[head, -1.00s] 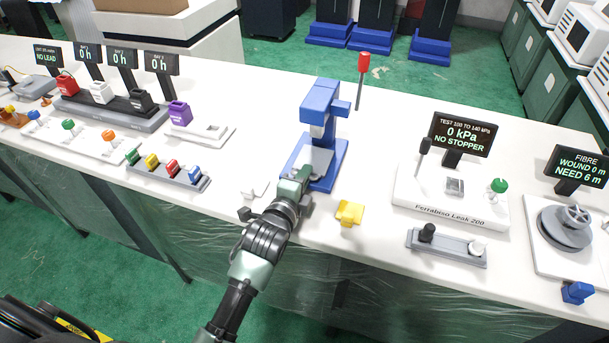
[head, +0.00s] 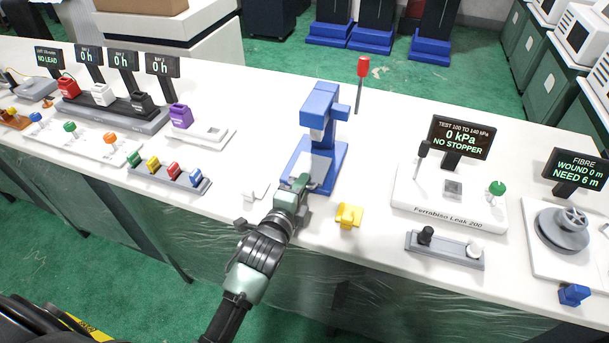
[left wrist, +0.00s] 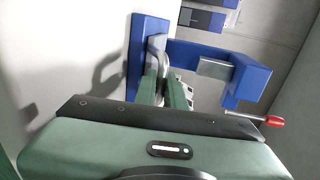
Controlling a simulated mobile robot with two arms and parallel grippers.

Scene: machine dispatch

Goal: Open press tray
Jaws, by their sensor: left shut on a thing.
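The blue press (head: 322,135) stands on the white bench, with a red-knobbed lever (head: 363,68) on its right side. My left gripper (head: 301,182) is at the front of the press base, low over the bench. In the left wrist view its green fingers (left wrist: 164,88) are closed together around a grey piece at the press, which looks like the tray's handle (left wrist: 156,48). The press also shows in the left wrist view (left wrist: 245,78). My right gripper is in neither view.
A yellow part (head: 349,215) lies close right of my gripper, and a small white block (head: 256,191) lies left of it. A white leak tester (head: 450,200) stands farther right. A rack of coloured pieces (head: 168,172) stands to the left.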

